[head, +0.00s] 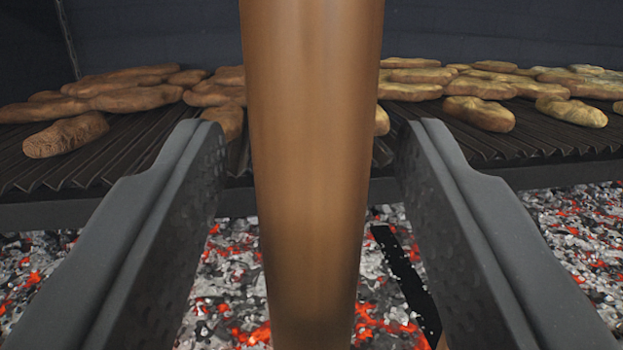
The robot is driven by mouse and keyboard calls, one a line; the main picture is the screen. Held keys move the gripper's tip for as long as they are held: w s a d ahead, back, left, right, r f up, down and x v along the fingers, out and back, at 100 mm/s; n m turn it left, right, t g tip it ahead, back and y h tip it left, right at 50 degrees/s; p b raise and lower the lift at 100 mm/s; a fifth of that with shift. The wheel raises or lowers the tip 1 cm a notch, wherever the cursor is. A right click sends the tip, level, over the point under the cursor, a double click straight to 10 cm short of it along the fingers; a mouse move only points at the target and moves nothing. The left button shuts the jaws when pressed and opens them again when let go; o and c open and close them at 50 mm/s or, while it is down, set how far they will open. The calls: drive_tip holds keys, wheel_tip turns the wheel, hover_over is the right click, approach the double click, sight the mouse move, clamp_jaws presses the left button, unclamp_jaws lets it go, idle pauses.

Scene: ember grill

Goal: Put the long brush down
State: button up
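A thick, smooth brown wooden shaft (312,170), probably the long brush's handle, stands upright in the middle of the head view. It runs from the top edge to the bottom edge and looks slightly narrower lower down. No brush head shows, so I cannot confirm which tool it is. My gripper (312,135) has its two dark grey fingers wide apart, one on each side of the shaft. Clear gaps show between the shaft and both fingers, so they do not appear to grip it.
A dark ridged grill rack (110,165) spans the view behind the fingers. Several browned, elongated food pieces (130,97) lie at left and paler ones (480,112) at right. Grey and glowing red embers (590,240) lie below. A narrow black strip (405,275) slants over them.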

drive_tip(key=shift+s, duration=0.15)
drive_tip(key=b+v, duration=0.1)
drive_tip(key=v, duration=1)
drive_tip(key=shift+s, duration=0.4)
drive_tip(key=shift+a, duration=0.1)
